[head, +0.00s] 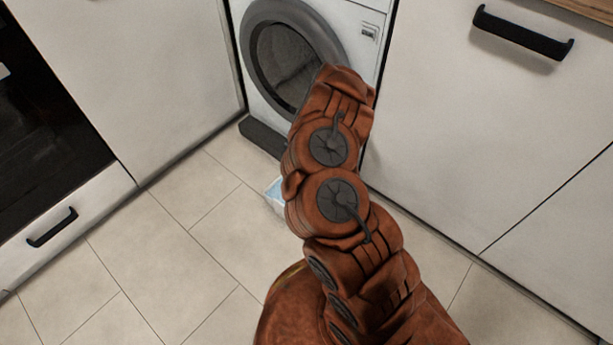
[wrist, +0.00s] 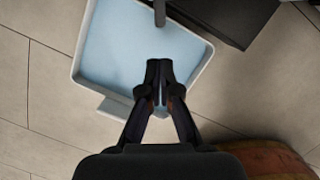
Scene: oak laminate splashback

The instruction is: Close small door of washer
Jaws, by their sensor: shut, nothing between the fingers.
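The white washer (head: 365,68) stands at the back, with a round grey-rimmed door (head: 257,62) around dark glass. A light-blue panel with a white rim shows low in front of it, just left of my arm (head: 274,188). It fills the upper middle of the wrist view (wrist: 92,62). It may be the small door standing open, but I cannot tell how it joins the washer. My gripper (wrist: 160,68) is shut and empty, its tips over the panel in the wrist view; I cannot tell whether they touch. My arm hides my gripper in the head view.
A dark plinth (head: 262,137) runs along the washer's base. White cabinet fronts stand on both sides, with a black handle (head: 522,34) at the right. A black-fronted oven (head: 45,125) is at the left. The tiled floor (head: 165,250) is clear at the left.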

